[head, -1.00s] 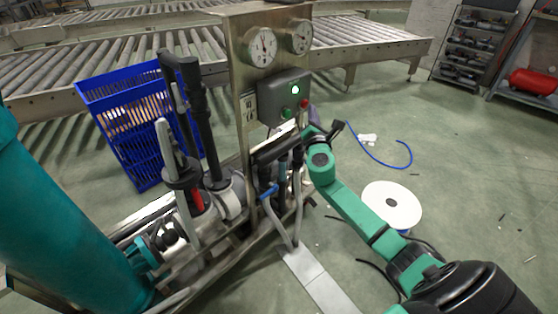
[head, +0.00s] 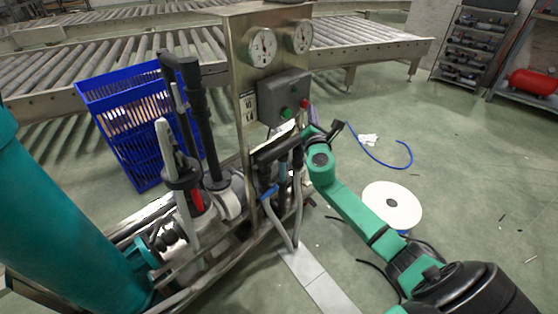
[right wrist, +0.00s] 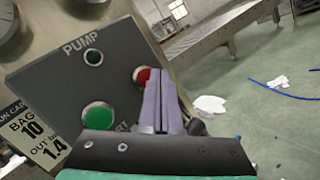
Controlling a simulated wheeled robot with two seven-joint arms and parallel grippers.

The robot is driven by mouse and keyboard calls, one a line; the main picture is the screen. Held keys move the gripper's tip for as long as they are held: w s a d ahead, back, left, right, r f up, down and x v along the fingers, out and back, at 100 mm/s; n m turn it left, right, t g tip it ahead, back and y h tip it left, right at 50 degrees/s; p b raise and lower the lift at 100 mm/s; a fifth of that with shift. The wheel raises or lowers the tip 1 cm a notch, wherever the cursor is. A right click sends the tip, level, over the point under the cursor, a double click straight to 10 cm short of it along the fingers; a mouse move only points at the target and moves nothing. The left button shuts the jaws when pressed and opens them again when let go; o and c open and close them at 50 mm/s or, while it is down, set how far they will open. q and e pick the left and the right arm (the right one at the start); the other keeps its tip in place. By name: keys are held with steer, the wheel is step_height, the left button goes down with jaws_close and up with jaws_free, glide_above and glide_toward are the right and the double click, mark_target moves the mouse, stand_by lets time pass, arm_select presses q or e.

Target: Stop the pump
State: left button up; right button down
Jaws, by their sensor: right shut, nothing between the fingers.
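The grey pump control box (head: 284,92) is mounted on the steel panel. In the right wrist view its face (right wrist: 62,88) reads PUMP above a small, unlit lamp (right wrist: 93,57). A large green button (right wrist: 98,116) sits below, and a red button (right wrist: 142,76) sits to its upper right. My right gripper (right wrist: 160,72) is shut and empty, its purple-grey fingertips over the right part of the red button. Whether they touch it I cannot tell. In the head view the right fingers (head: 313,112) are beside the box's right edge. My left gripper is not in view.
Two round gauges (head: 262,46) sit above the box. Black-handled lances (head: 197,100) stand left of the panel, near a blue crate (head: 122,120). A white disc (head: 391,205) and a blue hose (head: 375,158) lie on the floor at right. Roller conveyors (head: 375,48) stand behind.

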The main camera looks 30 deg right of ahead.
steer(key=s, duration=0.2)
steer(key=s+d, duration=0.1)
steer(key=s, duration=0.2)
steer(key=shift+s+d+p, duration=0.35)
stand_by(0.3)
